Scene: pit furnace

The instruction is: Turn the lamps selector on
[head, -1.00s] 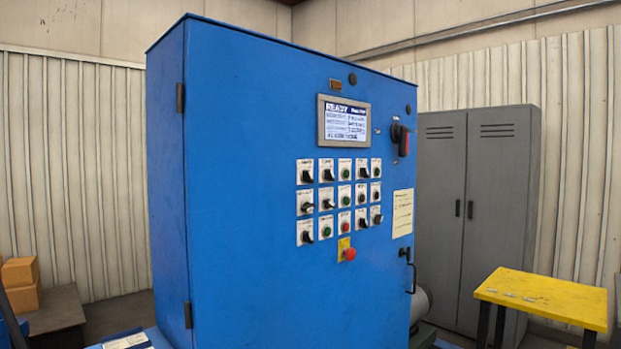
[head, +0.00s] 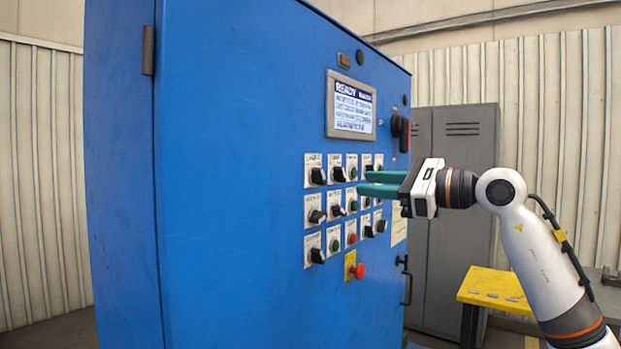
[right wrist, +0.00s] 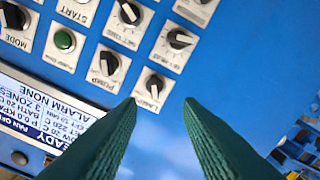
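The lamps selector (right wrist: 155,86) is a black knob on a small white plate at the corner of the switch block, in the right wrist view. Its label looks like "LAMPS", though it is small and tilted. My right gripper (right wrist: 160,101) is open, its two green fingers apart, with the knob showing just beyond and between the tips. Nothing is between the fingers, and I cannot tell whether they touch the knob. In the head view my right gripper (head: 362,182) reaches in from the right at the panel, covering some switches. My left gripper is not in view.
The blue cabinet (head: 230,200) carries rows of similar knobs and buttons close around. A pump selector (right wrist: 108,65) sits beside the lamps one. A screen (head: 350,105) is above, a red mushroom button (head: 358,271) below. A yellow table (head: 490,290) stands at right.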

